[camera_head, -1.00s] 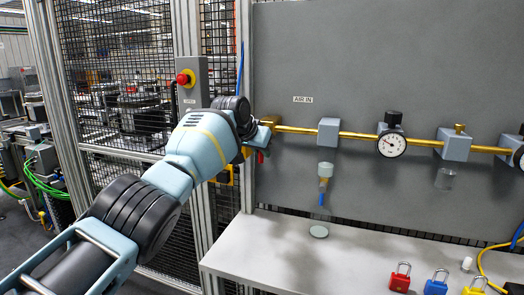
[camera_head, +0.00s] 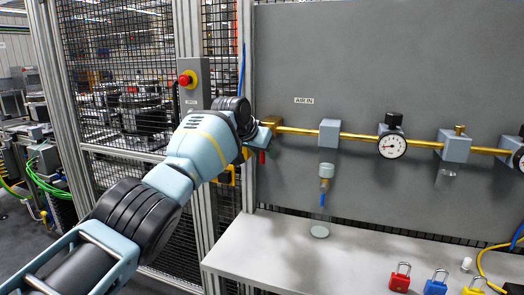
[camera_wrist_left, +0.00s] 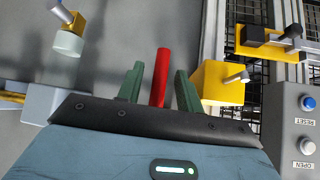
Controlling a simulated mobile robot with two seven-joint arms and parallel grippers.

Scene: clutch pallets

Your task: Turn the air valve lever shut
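The red valve lever (camera_head: 262,157) hangs below the brass fitting (camera_head: 271,122) at the left end of the pipe, under the AIR IN label. In the left wrist view the lever (camera_wrist_left: 161,78) stands between the two green fingers of my left gripper (camera_wrist_left: 158,86). A gap shows on each side of it, so the gripper looks open around the lever and not clamped. In the head view my left wrist is close beside the valve and hides most of the gripper. My right gripper is in neither view.
The brass pipe carries a grey block (camera_head: 329,133), a gauge (camera_head: 392,146) and more fittings to the right. A box with a red button (camera_head: 186,79) is on the post. Red (camera_head: 400,277), blue and yellow padlocks lie on the pale bench (camera_head: 270,255).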

